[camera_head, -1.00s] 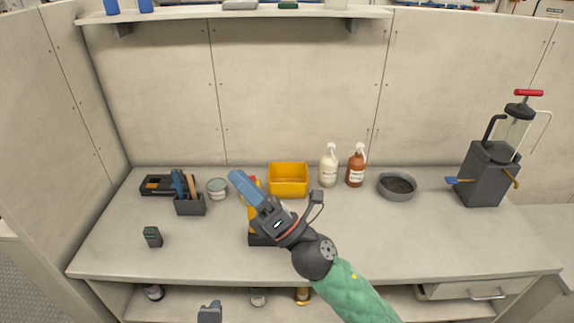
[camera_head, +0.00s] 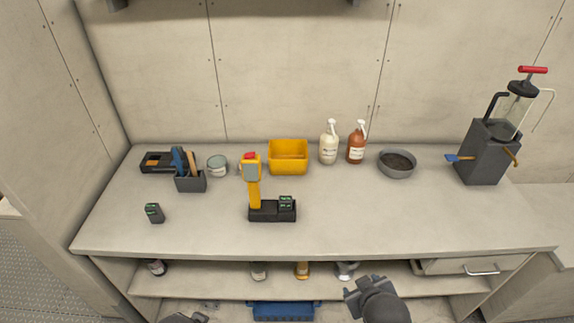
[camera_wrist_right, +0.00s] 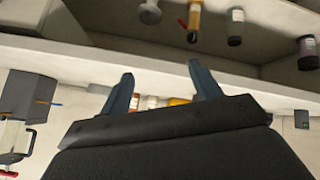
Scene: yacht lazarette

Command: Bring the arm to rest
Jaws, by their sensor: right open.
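My right gripper (camera_head: 362,285) is low in front of the workbench (camera_head: 340,235), near the bottom of the head view, pulled back from the bench top. In the right wrist view its two blue-grey fingers (camera_wrist_right: 161,75) stand apart with nothing held between them. My left gripper (camera_head: 185,318) only just shows at the bottom edge of the head view, mostly cut off, so its jaws cannot be made out.
Bottles and cans stand on the shelf below (camera_head: 215,277).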

